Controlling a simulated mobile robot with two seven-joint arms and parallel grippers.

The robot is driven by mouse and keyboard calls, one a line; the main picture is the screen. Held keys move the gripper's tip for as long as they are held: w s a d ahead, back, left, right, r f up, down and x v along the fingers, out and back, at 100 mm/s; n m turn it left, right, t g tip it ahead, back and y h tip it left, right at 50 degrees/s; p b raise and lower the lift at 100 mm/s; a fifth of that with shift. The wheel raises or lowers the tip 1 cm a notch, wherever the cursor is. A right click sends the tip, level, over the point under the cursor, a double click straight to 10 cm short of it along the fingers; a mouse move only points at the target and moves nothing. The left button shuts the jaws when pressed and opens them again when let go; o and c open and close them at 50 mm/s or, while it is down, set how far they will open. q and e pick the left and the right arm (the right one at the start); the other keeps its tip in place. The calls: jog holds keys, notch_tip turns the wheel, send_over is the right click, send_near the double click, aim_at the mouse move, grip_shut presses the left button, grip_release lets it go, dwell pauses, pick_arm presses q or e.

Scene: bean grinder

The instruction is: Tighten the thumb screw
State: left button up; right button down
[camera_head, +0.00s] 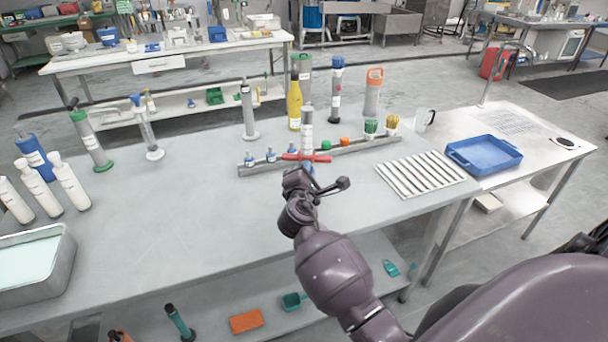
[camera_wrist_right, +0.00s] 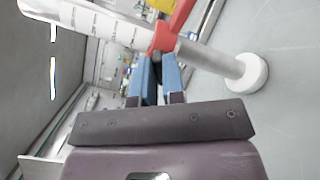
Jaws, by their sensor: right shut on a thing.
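A tall pale tube with a printed label (camera_head: 307,125) stands upright near the middle of the bench, with a red bar (camera_head: 318,158) crossing it low down. In the right wrist view the red piece (camera_wrist_right: 166,38) meets the tube between its white labelled part (camera_wrist_right: 95,20) and a grey part (camera_wrist_right: 210,58) ending in a white round base (camera_wrist_right: 252,73). My right gripper (camera_head: 305,166) is at the red piece; its blue fingertips (camera_wrist_right: 155,62) are shut on it. I cannot make out a separate thumb screw. My left gripper is not in view.
A long grey rack (camera_head: 255,170) with small blue-capped bottles runs behind my right gripper. A yellow bottle (camera_head: 294,100) and several tall cylinders stand behind it. A slatted white tray (camera_head: 420,175) and blue tray (camera_head: 484,155) lie to the right. The bench's left-centre (camera_head: 170,210) is clear.

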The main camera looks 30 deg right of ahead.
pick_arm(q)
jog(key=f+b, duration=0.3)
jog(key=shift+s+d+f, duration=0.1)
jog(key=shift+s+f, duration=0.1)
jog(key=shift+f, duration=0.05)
pick_arm(e)
jog(key=m, duration=0.6)
jog(key=shift+f, duration=0.2)
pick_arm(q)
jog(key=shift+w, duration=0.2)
pick_arm(e)
jog(key=shift+r+m, duration=0.1)
jog(key=shift+m, duration=0.2)
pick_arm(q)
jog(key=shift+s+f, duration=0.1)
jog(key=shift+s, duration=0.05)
pick_arm(e)
jog(key=c, duration=1.2)
grip_release()
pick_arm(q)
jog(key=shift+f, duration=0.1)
pick_arm(e)
jog(key=v, duration=1)
jog(key=shift+s+a, duration=0.25)
jog(key=shift+a, duration=0.05)
